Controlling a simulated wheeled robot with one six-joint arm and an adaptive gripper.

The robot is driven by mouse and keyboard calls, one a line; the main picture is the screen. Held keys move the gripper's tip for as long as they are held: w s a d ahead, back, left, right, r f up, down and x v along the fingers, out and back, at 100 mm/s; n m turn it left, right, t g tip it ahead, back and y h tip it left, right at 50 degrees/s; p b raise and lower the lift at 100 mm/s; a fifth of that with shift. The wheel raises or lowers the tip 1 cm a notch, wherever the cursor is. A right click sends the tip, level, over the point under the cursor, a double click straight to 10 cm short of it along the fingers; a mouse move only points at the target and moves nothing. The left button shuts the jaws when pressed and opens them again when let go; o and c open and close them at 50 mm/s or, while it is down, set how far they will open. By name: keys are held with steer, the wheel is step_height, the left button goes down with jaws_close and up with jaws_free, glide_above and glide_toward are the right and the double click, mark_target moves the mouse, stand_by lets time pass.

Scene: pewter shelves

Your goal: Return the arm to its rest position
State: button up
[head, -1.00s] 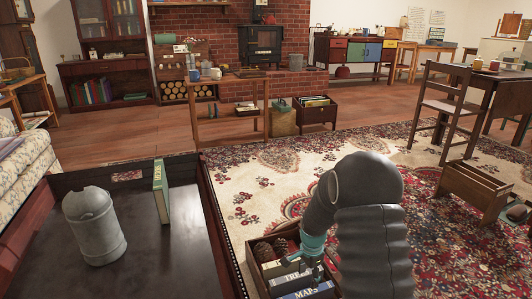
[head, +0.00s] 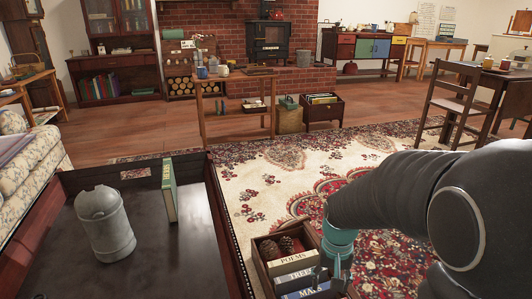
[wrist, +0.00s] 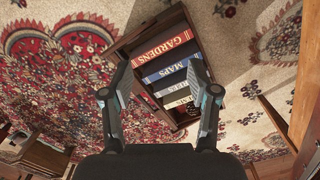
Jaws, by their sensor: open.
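My gripper (head: 338,278) is at the lower middle of the head view, by the right side of a wooden box of books. In the wrist view my gripper (wrist: 162,80) has its two fingers spread wide with nothing between them. The wooden box (wrist: 128,42) lies beyond and below the fingertips. It holds upright books, among them one marked GARDENS (wrist: 162,43) and one marked MAPS (wrist: 167,68). In the head view the books marked POEMS (head: 291,262) and MAPS (head: 303,292) show. My dark arm reaches in from the right edge.
A dark tray-like surface (head: 65,240) at the left bears a grey lidded canister (head: 105,225) and an upright green book (head: 170,190). Pine cones (head: 287,245) sit in the box. A patterned rug (head: 270,180) spreads beyond. A chair (head: 450,105) stands at the right.

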steer(key=s+r+n+t+p, duration=0.1)
steer(key=s+r+t+p, duration=0.1)
steer(key=s+r, duration=0.5)
steer(key=s+r+n+t+p, duration=0.1)
steer(key=s+r+t+p, duration=0.2)
steer(key=r, duration=1.1)
steer(key=s+t, duration=0.1)
steer(key=s, duration=0.2)
steer(key=shift+s+r, duration=0.2)
steer(key=shift+s, duration=0.2)
steer(key=c, duration=0.4)
steer(key=shift+o, duration=0.2)
steer(key=shift+a, duration=0.1)
